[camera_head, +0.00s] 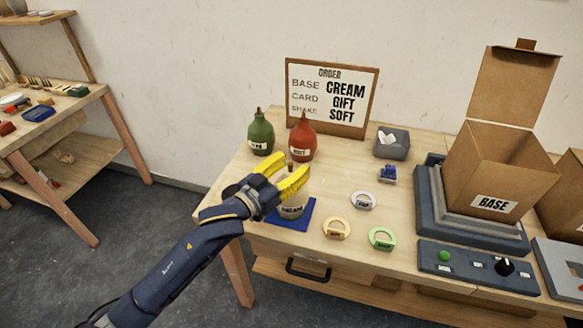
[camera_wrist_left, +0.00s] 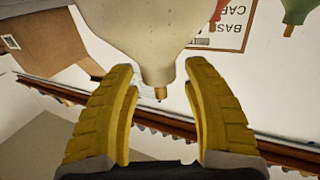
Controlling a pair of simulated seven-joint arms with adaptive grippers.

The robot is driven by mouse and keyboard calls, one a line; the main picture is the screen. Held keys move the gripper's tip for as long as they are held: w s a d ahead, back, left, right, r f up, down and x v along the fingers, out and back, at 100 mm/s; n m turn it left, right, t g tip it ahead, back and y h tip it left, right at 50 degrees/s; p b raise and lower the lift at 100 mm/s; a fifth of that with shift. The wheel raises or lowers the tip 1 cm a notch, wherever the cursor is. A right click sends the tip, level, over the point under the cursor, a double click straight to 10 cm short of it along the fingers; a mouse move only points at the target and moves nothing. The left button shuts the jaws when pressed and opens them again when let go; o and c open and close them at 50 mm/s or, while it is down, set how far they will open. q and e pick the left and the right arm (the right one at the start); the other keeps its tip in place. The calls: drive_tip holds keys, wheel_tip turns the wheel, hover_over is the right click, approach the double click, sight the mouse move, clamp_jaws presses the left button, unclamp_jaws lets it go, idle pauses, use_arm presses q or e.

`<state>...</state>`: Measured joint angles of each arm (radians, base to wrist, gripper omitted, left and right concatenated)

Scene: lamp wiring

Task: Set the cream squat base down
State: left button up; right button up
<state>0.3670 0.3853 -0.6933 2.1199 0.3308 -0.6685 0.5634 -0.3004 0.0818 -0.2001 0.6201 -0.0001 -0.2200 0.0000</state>
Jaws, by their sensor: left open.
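The cream squat base (camera_head: 292,210), labelled CREAM, stands upright on a blue mat (camera_head: 297,224) near the table's front left. Its upper part is partly hidden by my left gripper (camera_head: 294,178), whose yellow fingers are open at the height of its neck. In the left wrist view, which is upside down, the cream base (camera_wrist_left: 150,35) and its brass tip show beyond and between the open left fingers (camera_wrist_left: 163,95); there are gaps on both sides. My right gripper is not in view.
A green bottle (camera_head: 261,134) and a red bottle (camera_head: 302,140) stand behind. An order board (camera_head: 332,93) reads BASE CREAM, CARD GIFT, SHAKE SOFT. Rings, including a green one (camera_head: 382,238), lie right of the mat. An open carton (camera_head: 491,180) labelled BASE stands at right.

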use_arm(q)
drive_tip(key=v, duration=1.2)
drive_tip(key=shift+f, duration=0.15)
drive_tip(key=s+a+f+n+g+y, duration=0.1)
drive_tip(key=s+a+f+y, duration=0.2)
drive_tip(key=a+f+y, duration=0.4)
drive_tip(key=s+a+f+y, duration=0.3)
drive_tip(key=a+f, duration=0.2)
drive_tip(key=f, duration=0.3)
drive_tip(key=s+a+f+g+y, duration=0.3)
drive_tip(key=s+a+f, duration=0.1)
drive_tip(key=s+a, duration=0.25)
drive_tip(key=s+a+f+g+y, duration=0.25)
drive_tip(key=s+a+f, duration=0.25)
drive_tip(key=s, duration=0.3)
drive_tip(key=s+d+f+g+h, duration=0.1)
drive_tip(key=s+d+f, duration=0.15)
drive_tip(key=f, duration=1.35)
drive_tip(key=s+d+f+g+h, duration=0.1)
drive_tip(key=d+f+g+h, duration=0.15)
drive_tip(key=f, duration=1.45)
drive_tip(key=s+f+n+g, duration=0.2)
drive_tip(key=s+f+n, duration=0.1)
drive_tip(key=s+f, duration=1.5)
drive_tip(key=s, duration=0.2)
drive_tip(key=shift+s+d+f+h, duration=0.25)
drive_tip(key=shift+h, duration=0.05)
